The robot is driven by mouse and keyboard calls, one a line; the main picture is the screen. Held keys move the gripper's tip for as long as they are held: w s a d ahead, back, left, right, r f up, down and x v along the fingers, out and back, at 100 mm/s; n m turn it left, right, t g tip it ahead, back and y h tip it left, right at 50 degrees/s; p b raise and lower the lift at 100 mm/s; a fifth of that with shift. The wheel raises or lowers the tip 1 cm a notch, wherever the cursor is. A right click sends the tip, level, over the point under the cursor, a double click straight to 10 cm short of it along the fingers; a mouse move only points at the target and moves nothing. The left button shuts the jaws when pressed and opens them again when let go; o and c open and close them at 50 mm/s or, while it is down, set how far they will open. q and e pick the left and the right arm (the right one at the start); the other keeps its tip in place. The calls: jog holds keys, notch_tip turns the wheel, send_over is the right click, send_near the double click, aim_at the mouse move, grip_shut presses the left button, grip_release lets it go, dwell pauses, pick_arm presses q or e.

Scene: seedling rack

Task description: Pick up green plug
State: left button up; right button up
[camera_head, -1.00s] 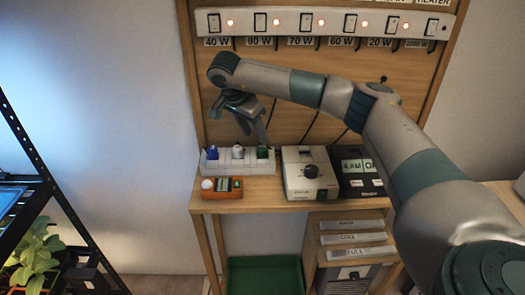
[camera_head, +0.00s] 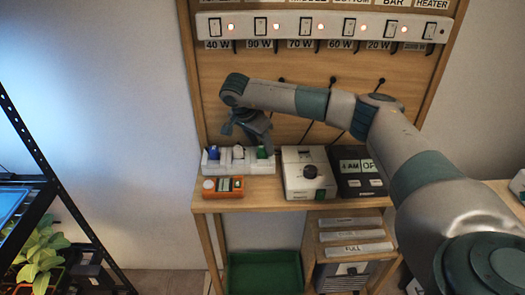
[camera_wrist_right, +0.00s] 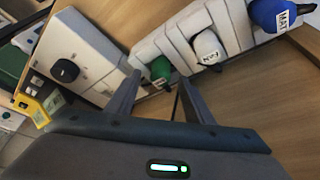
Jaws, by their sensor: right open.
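The green plug (camera_head: 262,153) stands in the right end of the white socket strip (camera_head: 238,167) on the wooden shelf. In the right wrist view the green plug (camera_wrist_right: 160,68) shows between and just beyond the fingertips of my right gripper (camera_wrist_right: 160,84). The gripper is open, with one finger to each side of the plug, and I cannot tell whether either touches it. In the head view the right gripper (camera_head: 260,143) hangs just above the plug, hiding part of it. My left gripper is not in view.
A white plug (camera_wrist_right: 208,47) and a blue plug (camera_wrist_right: 272,13) stand in the same strip. An orange device (camera_head: 223,194) lies in front of it. A white box with a black knob (camera_head: 303,188) and a black timer (camera_head: 358,187) stand to the right. A green tray (camera_head: 263,273) is below.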

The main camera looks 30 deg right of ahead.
aim_at(261, 147)
dwell(0.3)
jog(key=c, duration=1.2)
jog(key=shift+o, duration=0.2)
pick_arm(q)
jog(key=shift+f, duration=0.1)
pick_arm(e)
jog(key=shift+r, duration=0.1)
